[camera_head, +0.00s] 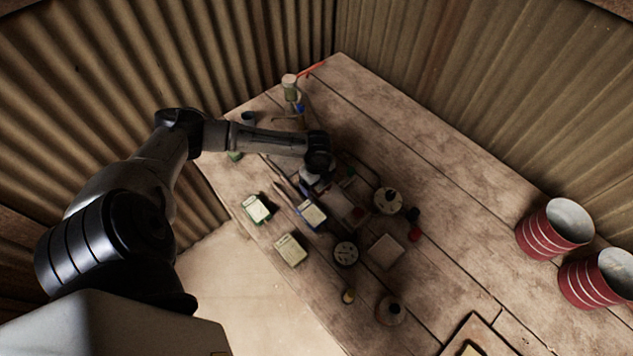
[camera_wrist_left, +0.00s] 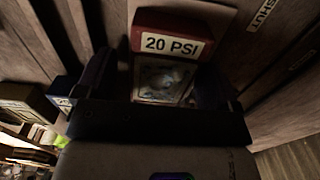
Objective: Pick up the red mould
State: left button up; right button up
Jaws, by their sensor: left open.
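The red mould (camera_wrist_left: 165,25) shows in the left wrist view as a red block with a white "20 PSI" label and a pale, blue-patterned face below it. My left gripper (camera_wrist_left: 162,85) is open, with one dark finger on each side of the patterned face. I cannot tell whether the fingers touch it. In the head view my left gripper (camera_head: 316,174) is over the far middle of the bench, and the arm and gripper hide the mould there. My right gripper is not in view.
On the wooden bench, a blue-edged mould (camera_head: 312,214), a green-edged mould (camera_head: 257,209) and a pale-yellow mould (camera_head: 290,250) lie near the gripper. Round pots and small items crowd nearby. Two red buckets (camera_head: 540,238) stand at the right.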

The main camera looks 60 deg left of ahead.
pick_arm(q)
jog(key=shift+c, duration=0.4)
jog(key=c, duration=1.1)
jog(key=shift+r, duration=0.1)
jog(key=shift+r, duration=0.1)
